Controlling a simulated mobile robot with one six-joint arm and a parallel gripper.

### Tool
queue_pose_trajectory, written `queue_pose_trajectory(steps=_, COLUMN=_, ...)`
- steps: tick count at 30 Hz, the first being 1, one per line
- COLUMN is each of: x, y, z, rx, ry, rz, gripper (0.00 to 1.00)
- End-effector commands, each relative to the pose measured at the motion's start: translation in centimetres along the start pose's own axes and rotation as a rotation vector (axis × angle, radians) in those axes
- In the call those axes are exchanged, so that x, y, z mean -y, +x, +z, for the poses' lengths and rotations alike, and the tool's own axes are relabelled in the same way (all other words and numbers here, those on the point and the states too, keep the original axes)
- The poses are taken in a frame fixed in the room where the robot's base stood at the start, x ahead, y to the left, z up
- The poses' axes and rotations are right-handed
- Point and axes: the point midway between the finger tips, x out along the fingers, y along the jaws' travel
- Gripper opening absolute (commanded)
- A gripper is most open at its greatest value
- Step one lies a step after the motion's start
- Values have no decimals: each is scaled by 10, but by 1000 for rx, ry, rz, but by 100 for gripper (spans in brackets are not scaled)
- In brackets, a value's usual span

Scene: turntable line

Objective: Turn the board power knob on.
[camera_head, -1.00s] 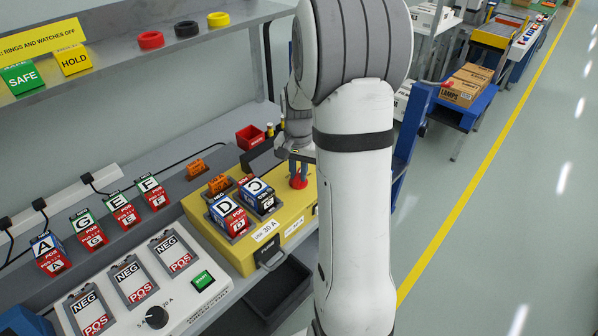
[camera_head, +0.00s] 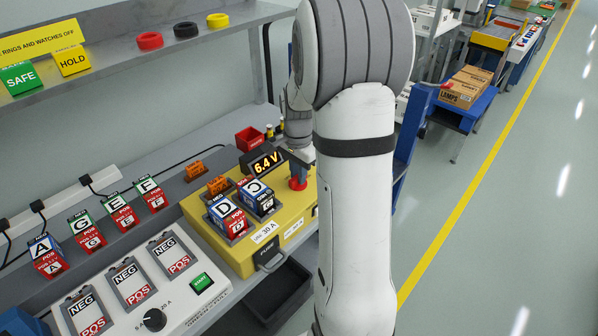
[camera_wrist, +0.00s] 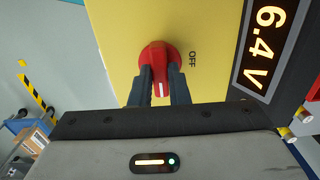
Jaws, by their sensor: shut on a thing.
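The red power knob (camera_wrist: 158,56) sits on the yellow board (camera_wrist: 115,40), with the word OFF printed to its right in the wrist view. Its white mark points down, toward my gripper, away from OFF. My gripper (camera_wrist: 161,80) is shut on the knob, one dark finger on each side. In the head view the knob (camera_head: 298,183) is at the board's right end, below my gripper (camera_head: 299,170). The board's display (camera_head: 266,162) is lit and reads 6.4 V. Any ON label is not visible.
Blocks D (camera_head: 226,214) and C (camera_head: 257,196) sit in the board left of the knob. A red bin (camera_head: 250,138) stands behind it. A white panel with a black knob (camera_head: 154,320) is at the front left. A shelf (camera_head: 120,62) runs above.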

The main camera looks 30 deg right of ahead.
Motion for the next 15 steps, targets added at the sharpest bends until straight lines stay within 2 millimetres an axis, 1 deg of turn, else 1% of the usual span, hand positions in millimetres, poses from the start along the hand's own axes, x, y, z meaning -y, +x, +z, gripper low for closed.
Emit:
queue_pose_trajectory(steps=7, x=2, y=-2, z=0, rx=-2, ry=2, rz=-6, gripper=0)
queue_pose_trajectory(steps=8, x=2, y=-2, z=0, rx=-2, ry=2, rz=-6, gripper=16)
queue_pose_trajectory(steps=15, x=1, y=-1, z=0, rx=-1, ry=1, rz=-3, gripper=36)
